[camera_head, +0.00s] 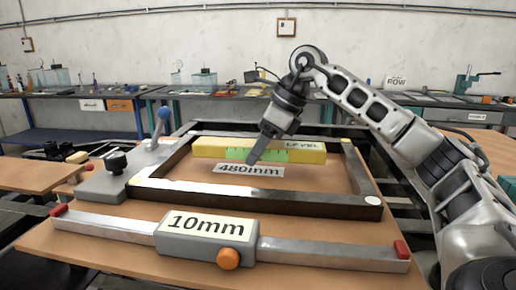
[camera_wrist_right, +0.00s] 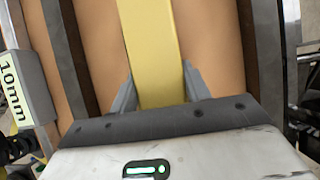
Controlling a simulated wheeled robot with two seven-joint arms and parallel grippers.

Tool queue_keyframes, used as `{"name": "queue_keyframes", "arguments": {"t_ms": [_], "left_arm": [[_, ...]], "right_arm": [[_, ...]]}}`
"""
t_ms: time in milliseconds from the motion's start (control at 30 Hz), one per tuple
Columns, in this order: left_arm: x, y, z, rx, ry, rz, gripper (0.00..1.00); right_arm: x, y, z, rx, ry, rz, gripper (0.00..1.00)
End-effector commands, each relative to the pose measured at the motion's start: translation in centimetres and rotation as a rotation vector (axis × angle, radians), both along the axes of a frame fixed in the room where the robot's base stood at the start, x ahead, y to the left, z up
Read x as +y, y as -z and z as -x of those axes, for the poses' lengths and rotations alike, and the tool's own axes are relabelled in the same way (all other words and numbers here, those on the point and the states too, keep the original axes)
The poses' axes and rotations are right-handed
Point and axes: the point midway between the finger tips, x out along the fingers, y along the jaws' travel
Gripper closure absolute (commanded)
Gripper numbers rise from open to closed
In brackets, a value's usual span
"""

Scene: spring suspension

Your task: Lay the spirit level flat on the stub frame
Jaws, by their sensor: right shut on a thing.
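The spirit level (camera_head: 307,152) is a long yellow bar marked LEVEL with a green middle part, seen near the back rail of the stub frame. The stub frame (camera_head: 250,196) is a dark rectangle of metal rails lying on the wooden table. My right gripper (camera_head: 262,150) reaches down from the right and is shut on the level near its middle. In the right wrist view the level (camera_wrist_right: 155,50) runs between the two grey fingers (camera_wrist_right: 160,88). I cannot tell whether the level touches anything below it. My left gripper is not in view.
A sliding gauge marked 10mm (camera_head: 205,233) with an orange knob lies along the front of the table (camera_head: 90,255). A 480mm label (camera_head: 248,169) shows inside the frame. A grey clamp block (camera_head: 125,172) with a blue-knobbed lever stands at the frame's left. Benches with tools line the back wall.

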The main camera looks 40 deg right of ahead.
Motion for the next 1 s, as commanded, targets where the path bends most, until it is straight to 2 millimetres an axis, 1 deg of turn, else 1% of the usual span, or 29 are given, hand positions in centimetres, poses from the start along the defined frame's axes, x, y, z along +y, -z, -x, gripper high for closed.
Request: {"name": "queue_keyframes", "arguments": {"t_ms": [200, 600, 700, 733, 800, 1000], "left_arm": [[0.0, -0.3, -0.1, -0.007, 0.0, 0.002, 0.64], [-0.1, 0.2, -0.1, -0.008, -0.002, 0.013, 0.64], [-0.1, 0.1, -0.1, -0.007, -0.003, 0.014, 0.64], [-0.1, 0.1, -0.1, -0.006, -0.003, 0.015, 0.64], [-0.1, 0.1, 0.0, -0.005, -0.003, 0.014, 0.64], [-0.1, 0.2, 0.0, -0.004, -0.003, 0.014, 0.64]], "right_arm": [[0.0, -0.1, 0.0, -0.003, -0.001, -0.002, 0.89], [0.0, 1.1, 0.0, -0.002, -0.001, -0.001, 0.89], [0.0, 1.1, 0.0, -0.002, -0.001, -0.001, 0.89], [0.0, 1.1, 0.0, 0.001, 0.0, -0.001, 0.47], [0.0, 1.1, 0.0, 0.001, 0.0, -0.001, 0.31], [0.0, 1.1, 0.0, 0.001, 0.0, -0.001, 0.31]]}}
